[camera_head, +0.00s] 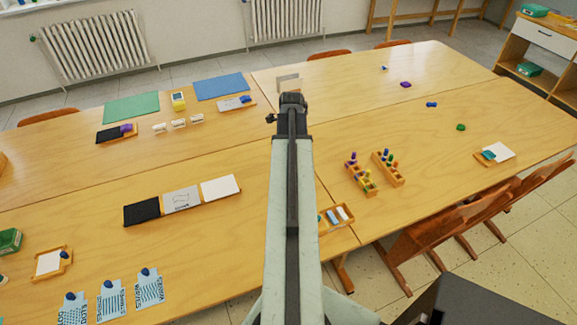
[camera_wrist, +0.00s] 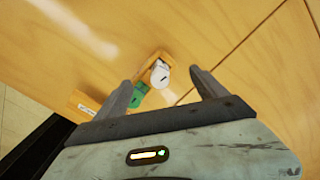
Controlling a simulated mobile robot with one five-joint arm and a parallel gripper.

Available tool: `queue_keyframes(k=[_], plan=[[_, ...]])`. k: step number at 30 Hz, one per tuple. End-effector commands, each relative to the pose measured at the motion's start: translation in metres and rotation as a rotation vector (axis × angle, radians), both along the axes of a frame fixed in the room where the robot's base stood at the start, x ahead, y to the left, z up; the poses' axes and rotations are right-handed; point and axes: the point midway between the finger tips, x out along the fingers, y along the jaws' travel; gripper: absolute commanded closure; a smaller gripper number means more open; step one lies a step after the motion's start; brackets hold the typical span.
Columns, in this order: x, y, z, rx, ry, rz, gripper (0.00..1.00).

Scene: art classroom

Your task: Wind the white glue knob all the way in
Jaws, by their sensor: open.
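In the wrist view a white round knob (camera_wrist: 160,75) with a dark mark on its face sits in front of a small wooden holder (camera_wrist: 150,62). A green piece (camera_wrist: 138,97) is beside it, at the lower left. My gripper (camera_wrist: 160,78) is open, with one finger on each side of the white knob. The fingers look apart from the knob, and I cannot tell how far above it they are. In the head view my gripper (camera_head: 291,99) is over the far part of the tables, and the knob is hidden there.
A wooden stand (camera_head: 288,83) shows just behind my gripper. A blue mat (camera_head: 221,86) and a green mat (camera_head: 131,108) lie to the left. Sorting blocks (camera_head: 361,180) and a tray (camera_head: 341,216) lie nearer on the right. The table between holds free room.

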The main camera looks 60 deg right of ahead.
Motion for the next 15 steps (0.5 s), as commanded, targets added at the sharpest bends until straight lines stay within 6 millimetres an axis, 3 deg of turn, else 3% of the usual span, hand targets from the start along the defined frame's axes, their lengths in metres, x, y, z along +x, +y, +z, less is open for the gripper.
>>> queue_keyframes(k=[15], plan=[[0.0,0.0,0.0,0.0,0.0,-0.029,0.18]])
